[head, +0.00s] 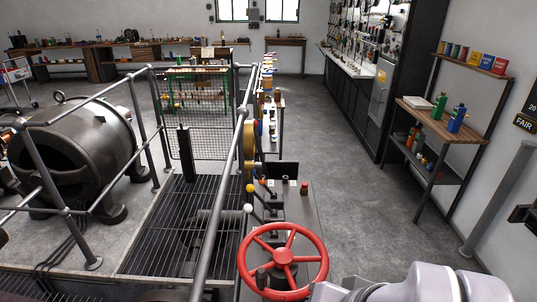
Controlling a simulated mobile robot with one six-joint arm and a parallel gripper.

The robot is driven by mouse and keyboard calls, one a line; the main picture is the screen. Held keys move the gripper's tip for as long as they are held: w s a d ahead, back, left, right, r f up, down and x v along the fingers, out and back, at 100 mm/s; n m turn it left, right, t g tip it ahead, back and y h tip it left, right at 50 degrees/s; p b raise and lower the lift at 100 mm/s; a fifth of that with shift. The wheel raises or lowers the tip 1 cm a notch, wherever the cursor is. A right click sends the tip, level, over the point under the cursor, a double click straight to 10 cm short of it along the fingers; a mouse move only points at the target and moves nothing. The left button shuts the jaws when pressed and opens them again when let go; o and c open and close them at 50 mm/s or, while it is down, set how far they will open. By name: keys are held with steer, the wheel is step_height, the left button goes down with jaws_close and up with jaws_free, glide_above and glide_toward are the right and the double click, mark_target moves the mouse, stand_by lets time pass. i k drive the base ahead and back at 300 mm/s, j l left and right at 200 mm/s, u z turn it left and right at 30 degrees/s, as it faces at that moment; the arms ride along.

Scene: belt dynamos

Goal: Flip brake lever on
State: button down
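A control stand (308,222) stands at the lower middle of the head view, behind a large red handwheel (284,256). Levers rise from its left side, one with a yellow knob (250,188) and one with a white knob (248,208). I cannot tell which of these is the brake lever; no label is readable. The handwheel hides the lower front of the stand. A pale link of my arm shows at the bottom right, beside the handwheel. My gripper is not in view.
A metal railing (232,150) runs along the stand's left side, above a floor grating (160,232). A big dark machine (75,150) stands at left. A wooden shelf unit (452,128) with bottles is at right. Grey floor (370,205) between stand and shelf is clear.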

mark_target(257, 140)
steer(key=i+l, duration=0.15)
steer(key=l, duration=0.2)
steer(key=i+l, duration=0.1)
steer(key=l, duration=0.25)
steer(key=i+l, duration=0.15)
steer(key=l, duration=0.25)
steer(key=i+l, duration=0.1)
steer(key=l, duration=0.25)
steer(key=i+l, duration=0.15)
steer(key=l, duration=0.2)
steer(key=i+l, duration=0.1)
steer(key=l, duration=0.25)
steer(key=i+l, duration=0.15)
steer(key=l, duration=0.2)
steer(key=i+j, duration=0.5)
steer(key=i, duration=0.2)
steer(key=i+j, duration=0.45)
steer(key=i, duration=0.2)
